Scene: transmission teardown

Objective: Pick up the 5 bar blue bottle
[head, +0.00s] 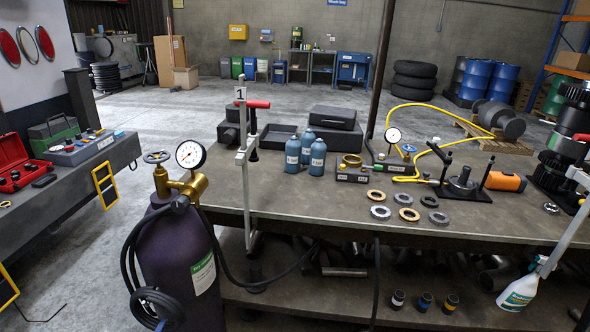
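Three blue bottles with dark caps stand upright close together on the workbench (300,195), left of the middle. One is the front left bottle (292,160), one the front right bottle (317,163), and one the rear bottle (307,142), partly hidden by the front ones. Each front bottle has a small light label. The print is too small for me to tell which bottle is 5 bar. My gripper is not in view.
A white clamp (246,180) marked 1 stands at the bench edge left of the bottles. A dark gas cylinder (180,255) with a gauge stands in front. Black cases (335,117) lie behind the bottles. A gauge block (353,174) and several rings lie to their right.

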